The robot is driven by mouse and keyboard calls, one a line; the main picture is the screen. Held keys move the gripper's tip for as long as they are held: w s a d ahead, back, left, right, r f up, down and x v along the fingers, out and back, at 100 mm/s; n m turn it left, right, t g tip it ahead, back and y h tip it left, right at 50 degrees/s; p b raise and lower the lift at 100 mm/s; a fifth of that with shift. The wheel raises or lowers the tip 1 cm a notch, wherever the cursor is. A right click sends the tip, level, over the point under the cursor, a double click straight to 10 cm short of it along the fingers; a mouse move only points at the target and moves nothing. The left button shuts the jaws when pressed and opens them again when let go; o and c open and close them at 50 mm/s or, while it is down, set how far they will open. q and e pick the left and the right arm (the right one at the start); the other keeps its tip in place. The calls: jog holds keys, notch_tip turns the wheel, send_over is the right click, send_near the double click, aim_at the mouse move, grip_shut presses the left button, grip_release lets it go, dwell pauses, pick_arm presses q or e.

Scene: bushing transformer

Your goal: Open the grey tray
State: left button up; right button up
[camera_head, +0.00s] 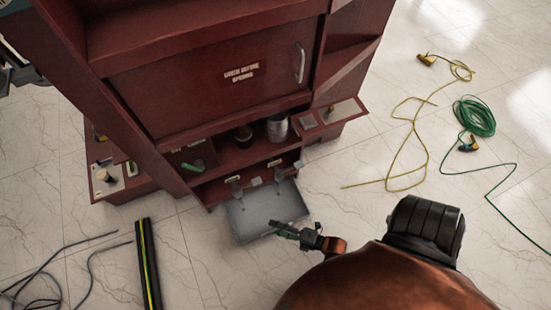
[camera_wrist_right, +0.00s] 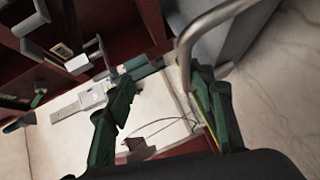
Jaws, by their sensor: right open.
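The grey tray (camera_head: 262,214) is a shallow open box that sticks out from the bottom of the dark red cabinet, and it looks empty. My right gripper (camera_head: 288,230) is at the tray's front right edge in the head view. In the right wrist view, its two green fingers (camera_wrist_right: 160,88) are apart. A curved grey metal handle (camera_wrist_right: 207,27) rises close beside the right finger, with the grey tray wall (camera_wrist_right: 238,50) behind it. I cannot tell whether the finger touches the handle. My left gripper cannot be made out.
The cabinet door (camera_head: 215,85) above has a vertical handle and looks shut. Small parts and a metal cup (camera_head: 277,128) stand on the lower shelf. A yellow cable (camera_head: 425,150) and a green coil (camera_head: 474,115) lie on the floor at right. Black cables lie at lower left.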

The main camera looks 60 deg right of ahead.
jog(key=o, duration=1.3)
jog(key=r, duration=0.6)
jog(key=shift+w+d+r, duration=0.15)
jog(key=shift+w+d, duration=0.1)
jog(key=shift+c, duration=0.2)
jog(key=shift+r+t, duration=0.3)
jog(key=shift+r, duration=0.15)
jog(key=c, duration=0.9)
jog(key=shift+a, duration=0.1)
jog(key=c, duration=0.5)
jog(key=shift+a+f, duration=0.1)
jog(key=shift+f, duration=0.05)
jog(key=shift+s, duration=0.1)
